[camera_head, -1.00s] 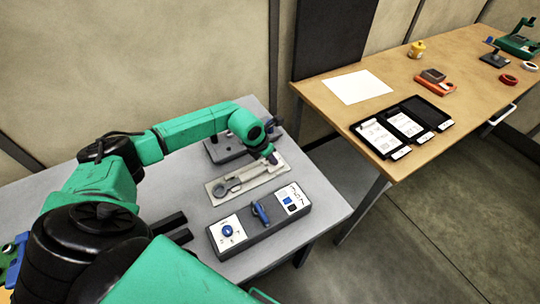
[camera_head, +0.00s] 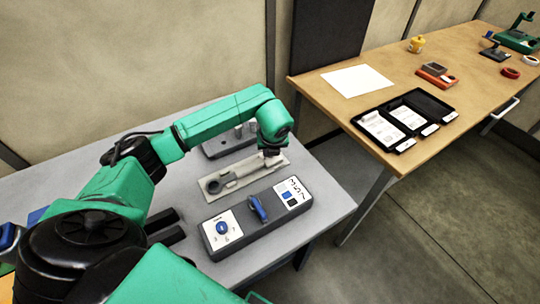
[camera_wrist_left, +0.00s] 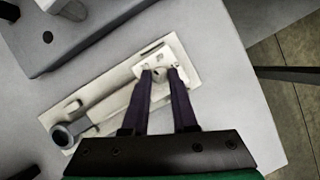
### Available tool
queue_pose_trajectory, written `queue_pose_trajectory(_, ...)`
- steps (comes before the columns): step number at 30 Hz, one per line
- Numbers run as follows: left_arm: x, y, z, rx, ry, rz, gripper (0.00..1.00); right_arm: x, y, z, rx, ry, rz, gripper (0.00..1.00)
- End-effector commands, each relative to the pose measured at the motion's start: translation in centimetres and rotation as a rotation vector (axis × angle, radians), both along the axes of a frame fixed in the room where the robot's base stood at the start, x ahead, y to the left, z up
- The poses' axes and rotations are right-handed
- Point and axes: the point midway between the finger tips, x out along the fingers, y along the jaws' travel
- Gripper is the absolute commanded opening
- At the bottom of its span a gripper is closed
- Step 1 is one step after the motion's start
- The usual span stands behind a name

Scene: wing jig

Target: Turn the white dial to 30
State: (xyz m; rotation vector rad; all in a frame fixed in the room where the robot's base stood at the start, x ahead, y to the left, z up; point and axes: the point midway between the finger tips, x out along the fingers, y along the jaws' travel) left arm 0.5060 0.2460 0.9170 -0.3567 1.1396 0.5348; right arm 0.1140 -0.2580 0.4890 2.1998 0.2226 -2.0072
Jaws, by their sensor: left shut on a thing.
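A pale torque wrench lies along a beige board (camera_head: 208,193) on the grey bench, with its dark ring head (camera_head: 214,187) at the left. In the left wrist view the ring head (camera_wrist_left: 62,137) is at lower left and the handle runs up to the right. My left gripper (camera_head: 271,158) is over the board's right end. In the left wrist view its dark fingers (camera_wrist_left: 160,73) are shut on a small whitish piece at the handle's end, probably the white dial. Any scale or number on it is too small to read. My right gripper is not in view.
A grey control box (camera_head: 240,238) with a blue knob and blue lever lies in front of the board. A grey fixture (camera_head: 213,149) stands behind. Two dark bars (camera_head: 175,235) are left of the box. A wooden table (camera_head: 455,75) with trays is at the right.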

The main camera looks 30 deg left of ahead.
Motion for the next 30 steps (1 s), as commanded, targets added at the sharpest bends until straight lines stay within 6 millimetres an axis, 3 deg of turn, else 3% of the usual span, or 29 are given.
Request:
queue_pose_trajectory(9, 0.2, -0.1, -0.1, -0.001, -0.002, 0.141, 0.0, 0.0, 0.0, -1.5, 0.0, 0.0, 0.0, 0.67)
queue_pose_trajectory(26, 0.1, -0.1, 0.1, -0.001, -0.001, 0.17, 0.0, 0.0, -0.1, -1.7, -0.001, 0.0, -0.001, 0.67)
queue_pose_trajectory(27, 0.1, -0.1, 0.1, -0.001, -0.001, 0.17, 0.41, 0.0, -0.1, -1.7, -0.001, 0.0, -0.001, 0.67)
queue_pose_trajectory(28, 0.1, -0.1, 0.1, -0.001, -0.001, 0.17, 0.53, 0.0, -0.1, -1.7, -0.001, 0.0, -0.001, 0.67)
queue_pose_trajectory(30, 0.1, -0.1, 0.1, 0.0, 0.0, 0.171, 0.57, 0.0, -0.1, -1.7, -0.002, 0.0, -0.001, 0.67)
